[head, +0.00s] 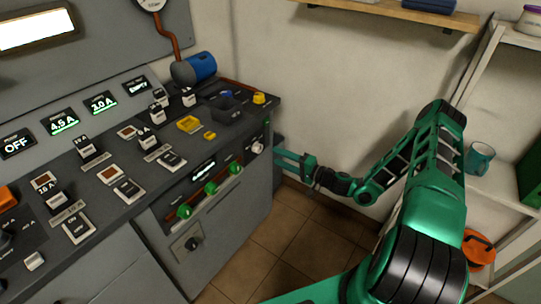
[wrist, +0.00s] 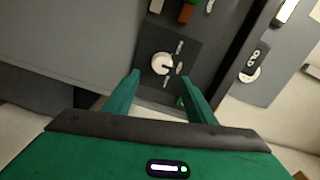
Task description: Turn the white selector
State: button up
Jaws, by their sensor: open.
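The white selector (head: 257,147) is a small round knob at the right end of the console's sloped front strip, past the green knobs. In the wrist view a white round knob (wrist: 162,63) with a pointer sits on a dark plate with small labels, just beyond the fingertips. My gripper (head: 280,157) is beside the console's right end, close to the white selector. In the wrist view my gripper (wrist: 160,79) is open, with its two green fingers apart and nothing between them. The knob appears ahead of the gap, apart from the fingers.
Several green knobs (head: 210,188) line the same strip, left of the white selector. The console top (head: 110,208) carries switches and yellow buttons (head: 188,123). A shelf with a teal mug (head: 479,158) stands at right. Tiled floor (head: 310,240) is clear beside the console.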

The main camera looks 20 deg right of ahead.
jog(key=shift+v, duration=1.1)
jog(key=s+a+r+n+g+h, duration=0.15)
jog(key=s+r+n+g, duration=0.25)
jog(key=s+n+g, duration=0.5)
jog(key=s+d+r+m+g+h, duration=0.1)
jog(key=s+d+r+g+h, duration=0.15)
jog(key=s+d+r, duration=0.4)
jog(key=s+d+r+m+g+h, duration=0.1)
jog(key=s+d+r+g+h, duration=0.2)
jog(key=s+r, duration=0.55)
jog(key=s+d+r+m+h, duration=0.1)
jog(key=s+r, duration=0.3)
jog(key=s, duration=0.5)
jog(key=s+d+r+m+h, duration=0.1)
jog(key=s+r+m, duration=0.3)
jog(key=s, duration=0.4)
jog(key=shift+s+r+h, duration=0.4)
jog(key=shift+r+h, duration=0.2)
jog(key=shift+h, duration=0.1)
